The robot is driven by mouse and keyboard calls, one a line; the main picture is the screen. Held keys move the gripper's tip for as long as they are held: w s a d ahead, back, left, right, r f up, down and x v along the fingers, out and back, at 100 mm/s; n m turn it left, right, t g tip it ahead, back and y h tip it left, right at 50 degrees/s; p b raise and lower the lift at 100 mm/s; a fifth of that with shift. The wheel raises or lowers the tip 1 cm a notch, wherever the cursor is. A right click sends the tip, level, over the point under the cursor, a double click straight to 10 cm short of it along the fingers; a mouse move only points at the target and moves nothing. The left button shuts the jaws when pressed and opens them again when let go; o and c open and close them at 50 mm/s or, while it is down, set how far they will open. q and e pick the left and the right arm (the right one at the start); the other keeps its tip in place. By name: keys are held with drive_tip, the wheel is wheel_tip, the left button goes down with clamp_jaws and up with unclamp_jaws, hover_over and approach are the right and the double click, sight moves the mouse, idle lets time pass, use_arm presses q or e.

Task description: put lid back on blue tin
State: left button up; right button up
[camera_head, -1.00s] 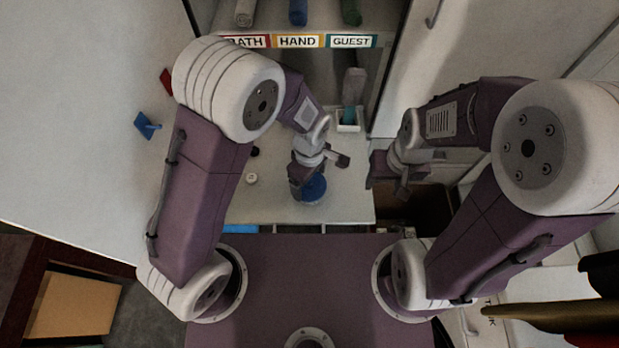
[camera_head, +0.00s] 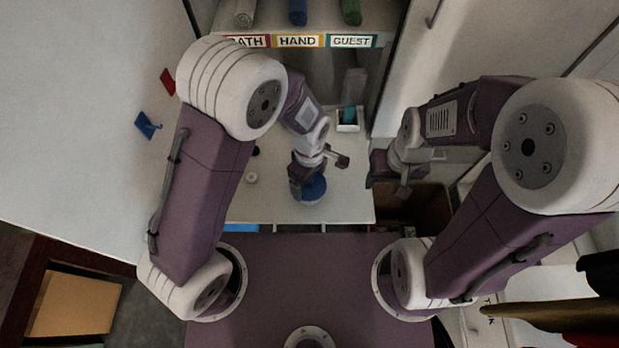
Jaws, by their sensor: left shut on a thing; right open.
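The blue tin (camera_head: 314,190) stands near the front edge of the white counter, seen from above as a round blue shape. My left gripper (camera_head: 318,172) is directly over it, shut, with its fingers at the tin's top. The lid is not clearly distinguishable from the tin, since the gripper hides much of that spot. I cannot tell whether the lid sits flush on the rim. My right gripper (camera_head: 387,179) is open and empty, off to the right of the tin, apart from it and beyond the counter's right edge.
A small white round thing (camera_head: 251,178) lies on the counter left of the tin. A white holder (camera_head: 348,126) with a teal item stands behind. Shelves with rolled towels (camera_head: 298,12) and labels are at the back. A brown bin (camera_head: 425,208) is below my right gripper.

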use_arm(q)
drive_tip(key=o, duration=1.1)
wheel_tip(320, 180, up, 7)
drive_tip(key=p, duration=0.6)
drive_tip(key=shift+p, duration=0.3)
clamp_jaws()
drive_tip(key=shift+f, duration=0.25)
idle(0.9)
drive_tip(key=shift+f+b, duration=2)
drive_tip(key=shift+f, duration=0.4)
